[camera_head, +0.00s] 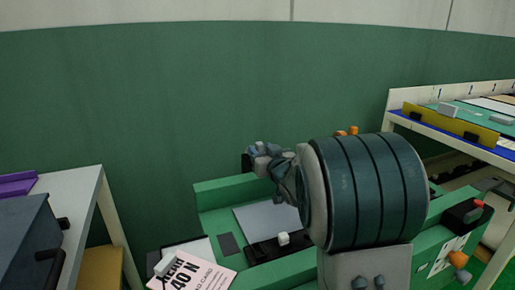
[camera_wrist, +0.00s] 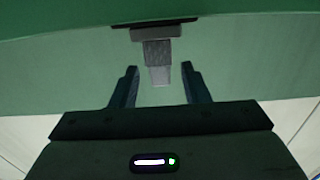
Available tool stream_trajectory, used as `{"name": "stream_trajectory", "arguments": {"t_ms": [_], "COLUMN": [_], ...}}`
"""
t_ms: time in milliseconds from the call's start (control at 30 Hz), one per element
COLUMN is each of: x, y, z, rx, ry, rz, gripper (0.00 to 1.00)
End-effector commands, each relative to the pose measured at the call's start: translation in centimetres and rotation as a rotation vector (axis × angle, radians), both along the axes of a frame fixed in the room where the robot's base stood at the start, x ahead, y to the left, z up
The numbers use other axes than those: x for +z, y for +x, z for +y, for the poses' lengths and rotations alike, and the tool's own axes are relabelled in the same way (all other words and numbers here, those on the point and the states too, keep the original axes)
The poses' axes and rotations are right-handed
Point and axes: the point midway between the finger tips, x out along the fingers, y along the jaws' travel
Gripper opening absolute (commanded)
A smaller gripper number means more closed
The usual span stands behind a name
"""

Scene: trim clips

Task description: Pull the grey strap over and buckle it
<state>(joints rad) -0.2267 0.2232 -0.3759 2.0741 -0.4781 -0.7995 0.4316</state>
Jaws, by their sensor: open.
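In the wrist view a grey strap (camera_wrist: 158,53) extends from a dark mount on a green surface, with a lighter grey tip. My gripper (camera_wrist: 159,69) is open, with one dark finger on each side of the strap's tip. Gaps show between the tip and both fingers, so they appear apart. In the head view my arm's large dark teal link blocks much of the green bench (camera_head: 225,195), and my gripper cannot be made out clearly. I cannot tell which part is the buckle. A small pale block (camera_head: 283,238) sits on a black strip on the bench.
A printed sheet (camera_head: 195,272) lies at the bench's front left. A white table (camera_head: 75,185) with a dark box (camera_head: 28,240) stands at left. At right are a shelf with a yellow rail (camera_head: 450,124) and a black block with a red knob (camera_head: 463,214).

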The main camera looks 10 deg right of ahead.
Motion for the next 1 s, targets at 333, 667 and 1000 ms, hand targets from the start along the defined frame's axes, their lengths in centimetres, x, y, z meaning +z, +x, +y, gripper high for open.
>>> {"name": "stream_trajectory", "arguments": {"t_ms": [333,667,1000], "x": [0.0,0.0,0.0], "y": [3.9,4.2,4.0], "z": [0.8,0.8,0.7], "rx": [0.0,-0.001,-0.001], "ry": [0.0,0.0,0.001], "rz": [-0.001,0.0,0.0], "gripper": [0.42,0.42,0.0]}}
